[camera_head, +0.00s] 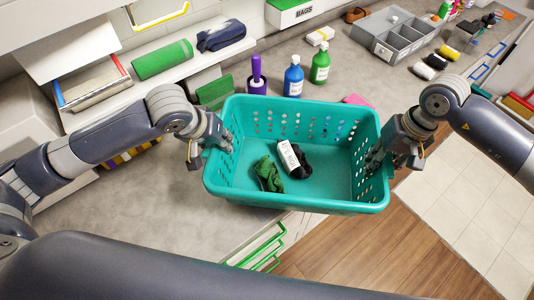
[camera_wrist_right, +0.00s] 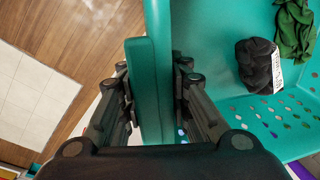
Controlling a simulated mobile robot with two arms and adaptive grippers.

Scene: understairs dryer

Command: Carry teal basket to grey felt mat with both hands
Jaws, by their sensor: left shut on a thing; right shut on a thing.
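The teal basket (camera_head: 295,199) is in the middle of the head view, held up over the front edge of the grey counter. Inside lie a green cloth (camera_head: 268,174) and a black bundle (camera_head: 302,163) with a white label. My left gripper (camera_head: 212,146) is shut on the basket's left wall. My right gripper (camera_head: 385,152) is shut on its right wall. In the right wrist view the basket's teal rim (camera_wrist_right: 146,90) stands between the fingers of my right gripper (camera_wrist_right: 150,95). I cannot make out a grey felt mat in either view.
The grey counter (camera_head: 180,209) is bare left of the basket. A grey divided tray (camera_head: 396,38) is at the back right. Wooden floor (camera_head: 370,255) shows in front.

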